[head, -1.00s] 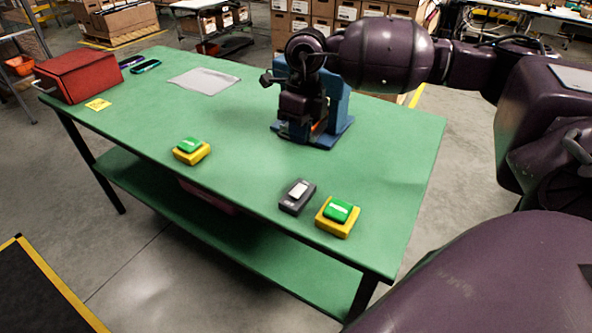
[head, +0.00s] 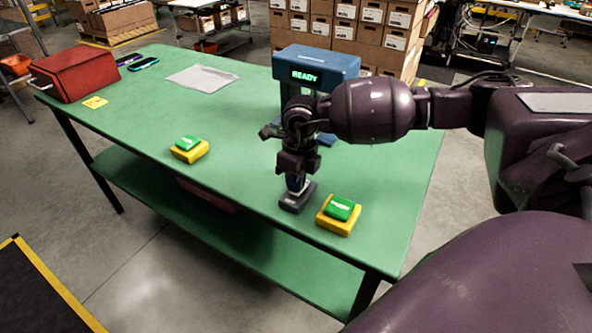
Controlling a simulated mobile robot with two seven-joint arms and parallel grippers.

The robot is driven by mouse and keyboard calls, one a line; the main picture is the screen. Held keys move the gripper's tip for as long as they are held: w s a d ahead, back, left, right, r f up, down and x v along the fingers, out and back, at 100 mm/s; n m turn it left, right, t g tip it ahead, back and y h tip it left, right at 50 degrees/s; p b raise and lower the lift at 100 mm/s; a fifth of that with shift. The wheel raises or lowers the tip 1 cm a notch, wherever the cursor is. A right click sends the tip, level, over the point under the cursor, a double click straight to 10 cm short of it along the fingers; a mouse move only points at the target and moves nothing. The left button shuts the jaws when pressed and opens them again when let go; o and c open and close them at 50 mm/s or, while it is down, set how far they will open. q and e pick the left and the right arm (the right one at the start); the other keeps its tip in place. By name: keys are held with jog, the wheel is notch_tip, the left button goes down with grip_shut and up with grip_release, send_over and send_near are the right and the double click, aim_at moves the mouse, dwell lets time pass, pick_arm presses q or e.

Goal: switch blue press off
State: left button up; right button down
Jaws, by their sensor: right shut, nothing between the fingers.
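The blue press (head: 318,62) stands at the far side of the green table, and its display reads READY in green. My right arm hides much of its lower part. A dark switch box (head: 294,203) with a pale rocker lies near the table's front edge. My right gripper (head: 296,186) is shut and points down right at the switch, covering most of the rocker. I cannot tell whether the fingertips touch it. Two yellow boxes with green buttons sit nearby, one right of the switch (head: 338,222) and one to the left (head: 189,150). My left gripper is not in view.
The green table (head: 235,120) is mostly clear in its middle. A red toolbox (head: 75,75), a yellow note (head: 95,102), a grey sheet (head: 203,77) and a phone-like device (head: 144,64) lie toward the far left. Stacked cartons (head: 365,22) stand behind the table.

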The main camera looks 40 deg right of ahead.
jog(key=shift+f, duration=0.15)
jog(key=shift+s+a+f, duration=0.1)
jog(key=shift+f, duration=0.15)
jog(key=shift+d, duration=0.2)
dwell(0.3)
jog(key=shift+w+d+r, duration=0.25)
jog(key=shift+w+d, duration=0.1)
jog(key=shift+d, duration=0.2)
